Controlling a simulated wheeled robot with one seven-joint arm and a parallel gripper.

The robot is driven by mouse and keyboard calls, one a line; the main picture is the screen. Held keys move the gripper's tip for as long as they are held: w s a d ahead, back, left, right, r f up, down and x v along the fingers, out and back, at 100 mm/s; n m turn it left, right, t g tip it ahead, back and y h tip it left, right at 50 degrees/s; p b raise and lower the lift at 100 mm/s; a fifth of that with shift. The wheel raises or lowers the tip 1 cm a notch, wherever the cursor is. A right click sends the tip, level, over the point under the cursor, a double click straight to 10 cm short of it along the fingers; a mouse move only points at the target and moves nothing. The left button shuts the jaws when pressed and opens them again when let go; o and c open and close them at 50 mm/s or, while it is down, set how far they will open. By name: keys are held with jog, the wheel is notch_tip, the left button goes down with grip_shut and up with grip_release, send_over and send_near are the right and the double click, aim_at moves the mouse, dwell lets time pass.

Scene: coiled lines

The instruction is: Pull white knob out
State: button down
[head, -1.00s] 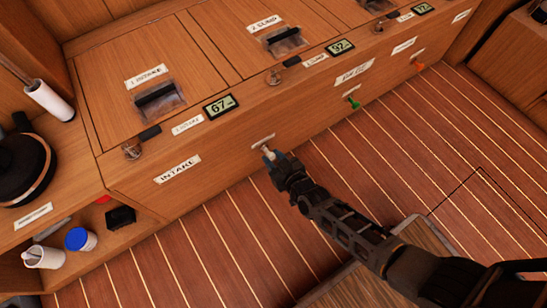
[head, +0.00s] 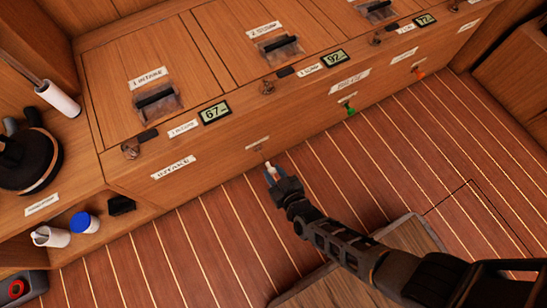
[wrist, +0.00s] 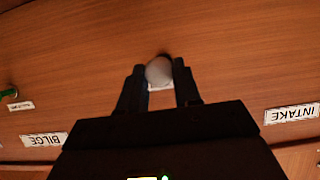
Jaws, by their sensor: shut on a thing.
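The white knob (wrist: 159,71) is between the two dark fingers of my gripper (wrist: 158,88) in the wrist view. In the head view, my gripper (head: 271,172) is shut on the white knob (head: 269,166), in front of the wooden cabinet face below a small white label (head: 257,143). The knob stands a little off the face, and a thin stem seems to run back from it to the panel. The fingers partly cover the knob's sides.
A green knob (head: 350,109) and an orange knob (head: 419,70) sit farther right along the same face. The INTAKE label (head: 173,168) is to the left. A black box (head: 121,204) stands on the lower left shelf.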

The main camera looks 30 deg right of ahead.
jog(key=shift+a, duration=0.1)
jog(key=c, duration=0.8)
grip_release()
jog(key=shift+p+v, duration=1.7)
jog(key=shift+v, duration=2.2)
